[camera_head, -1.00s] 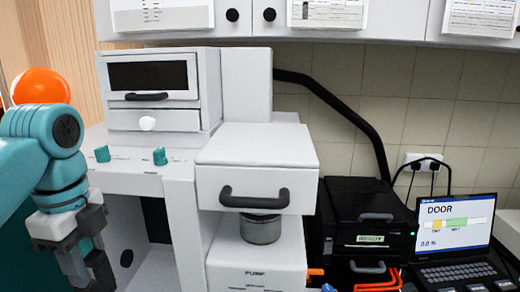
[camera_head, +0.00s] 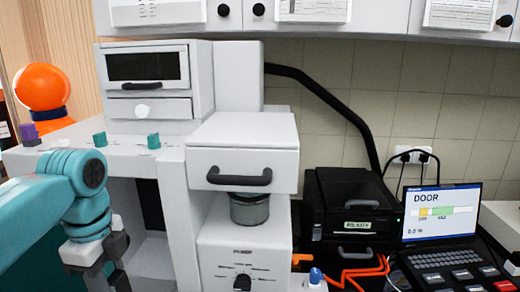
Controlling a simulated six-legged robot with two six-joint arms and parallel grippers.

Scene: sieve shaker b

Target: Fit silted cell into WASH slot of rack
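I see no part clearly marked as the silted cell, and no rack with a WASH slot. A grey metal cylinder (camera_head: 249,208) sits under the white drawer-like head (camera_head: 243,155) of the machine, above its knob panel; I cannot tell whether it is the cell. My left gripper (camera_head: 108,279) is at the lower left, pointing down in front of the white bench, left of the machine and apart from the cylinder. Its fingers look spread with nothing seen between them; the tips are cut off by the bottom edge. My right gripper is out of view.
A laptop (camera_head: 440,215) reading DOOR stands at right, beside a black box (camera_head: 350,213) labelled READY. Orange cables (camera_head: 360,272) lie before it. A blue-topped part (camera_head: 315,276) is at bottom centre. Green knobs (camera_head: 153,141) and a purple part (camera_head: 29,131) stand on the white bench (camera_head: 60,155).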

